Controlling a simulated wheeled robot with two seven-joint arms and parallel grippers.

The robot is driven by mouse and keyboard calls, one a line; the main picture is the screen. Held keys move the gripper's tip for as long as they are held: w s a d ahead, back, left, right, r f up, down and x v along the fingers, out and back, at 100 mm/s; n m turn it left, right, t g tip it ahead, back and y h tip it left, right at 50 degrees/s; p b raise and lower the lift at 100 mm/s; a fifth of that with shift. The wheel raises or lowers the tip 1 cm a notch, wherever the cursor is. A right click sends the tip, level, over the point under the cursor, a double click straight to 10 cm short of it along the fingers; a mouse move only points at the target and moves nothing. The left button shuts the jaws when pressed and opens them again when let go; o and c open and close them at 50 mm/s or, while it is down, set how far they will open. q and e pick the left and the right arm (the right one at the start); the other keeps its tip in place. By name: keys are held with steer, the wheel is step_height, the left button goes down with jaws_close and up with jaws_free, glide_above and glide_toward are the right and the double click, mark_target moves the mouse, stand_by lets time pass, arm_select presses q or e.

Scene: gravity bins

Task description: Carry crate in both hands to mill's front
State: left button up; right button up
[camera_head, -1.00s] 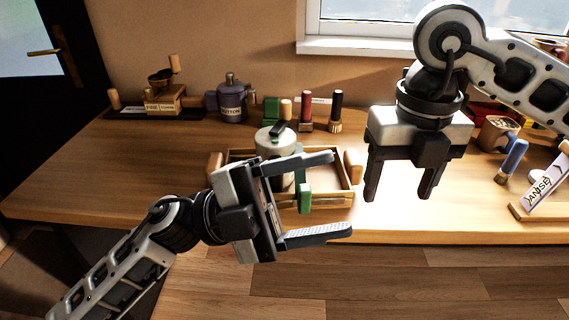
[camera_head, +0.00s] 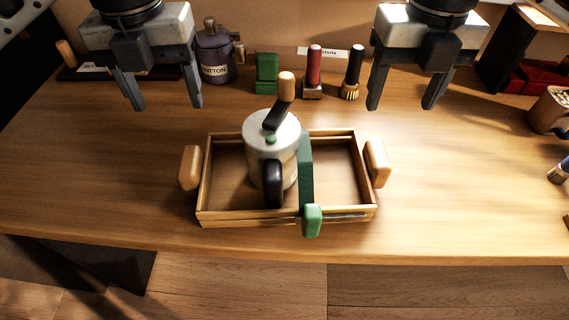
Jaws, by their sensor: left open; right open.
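The crate (camera_head: 226,219) is a shallow wooden tray on the table's front part, with a rounded wooden handle on its left (camera_head: 190,168) and right (camera_head: 377,163) ends. My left gripper (camera_head: 166,104) is open and empty, pointing down behind and left of the left handle. My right gripper (camera_head: 401,104) is open and empty, behind and slightly right of the right handle.
A purple canister (camera_head: 214,52), a green block (camera_head: 266,74), a red-handled stamp (camera_head: 314,74) and a black-handled brush (camera_head: 351,74) stand along the back. A dark mat (camera_head: 75,74) lies back left. A mug (camera_head: 549,108) stands at right. Table beside the crate is clear.

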mark_target(191, 156)
arm_select(q)
step_height(191, 156, down, 16)
arm_select(e)
step_height(191, 156, down, 16)
arm_select(q)
steer(key=shift+d, duration=0.1)
steer(key=c, duration=1.3)
arm_select(e)
steer(key=c, duration=1.3)
arm_select(q)
steer(key=shift+r, duration=0.1)
arm_select(e)
steer(key=shift+r, duration=0.15)
